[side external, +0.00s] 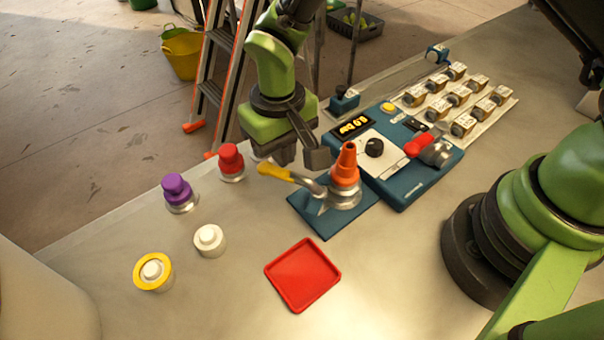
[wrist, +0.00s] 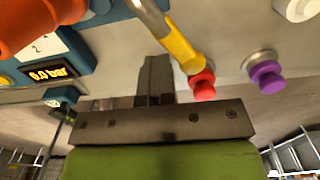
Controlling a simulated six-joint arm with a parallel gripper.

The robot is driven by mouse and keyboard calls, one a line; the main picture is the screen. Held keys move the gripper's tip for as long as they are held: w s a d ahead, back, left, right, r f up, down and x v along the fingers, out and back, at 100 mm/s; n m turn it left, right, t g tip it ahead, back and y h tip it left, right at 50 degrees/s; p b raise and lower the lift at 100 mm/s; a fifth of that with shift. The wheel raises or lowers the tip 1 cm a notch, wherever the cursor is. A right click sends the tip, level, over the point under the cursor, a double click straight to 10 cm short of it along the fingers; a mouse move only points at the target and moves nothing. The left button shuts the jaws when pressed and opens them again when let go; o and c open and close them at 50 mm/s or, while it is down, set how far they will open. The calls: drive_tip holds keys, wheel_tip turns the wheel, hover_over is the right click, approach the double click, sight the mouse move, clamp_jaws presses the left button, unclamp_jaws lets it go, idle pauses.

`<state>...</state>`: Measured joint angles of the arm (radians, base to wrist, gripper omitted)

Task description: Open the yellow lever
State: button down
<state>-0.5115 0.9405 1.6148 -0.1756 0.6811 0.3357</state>
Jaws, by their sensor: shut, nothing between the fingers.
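The yellow lever (side external: 277,171) is a yellow-gripped handle on a metal arm, joined to a metal valve (side external: 344,196) with an orange cone-shaped top (side external: 346,165). The valve stands on a blue plate. In the wrist view the lever's yellow grip (wrist: 181,45) crosses from the upper middle towards the red button. My gripper (side external: 318,158) is shut and empty. In the side view it is just behind the lever and valve, close to the yellow grip. In the wrist view my gripper's fingers (wrist: 155,75) point up beside the grip; I cannot tell whether they touch it.
A red button (side external: 230,160), a purple button (side external: 178,192), a white button (side external: 209,239) and a yellow-ringed button (side external: 153,271) stand left. A red tray (side external: 302,274) lies in front. A blue panel (side external: 402,190) with a red lever (side external: 420,145) is at right.

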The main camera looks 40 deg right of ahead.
drive_tip(key=shift+s+a, duration=0.2)
drive_tip(key=shift+a, duration=0.8)
drive_tip(key=shift+s+a, duration=0.8)
drive_tip(key=shift+a, duration=0.3)
